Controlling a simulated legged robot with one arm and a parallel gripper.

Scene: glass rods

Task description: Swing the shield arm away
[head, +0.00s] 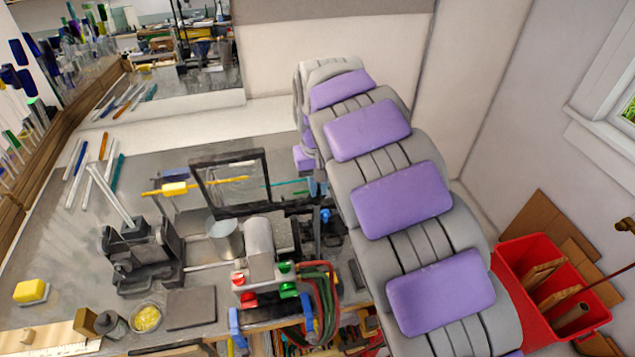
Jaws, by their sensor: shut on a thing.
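The shield (228,157) is a dark rectangular frame with a clear pane. It stands upright and slightly tilted on the bench, behind the burner (259,240). My gripper (316,186) hangs down at the far end of my arm, right of the frame, and is mostly hidden behind the arm's padded links. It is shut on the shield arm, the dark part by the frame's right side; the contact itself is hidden.
A metal cup (225,239) and a dark rod holder (142,257) stand to the left. Red and green hoses (322,290) hang at the front. A red bin (550,290) with cardboard stands at right.

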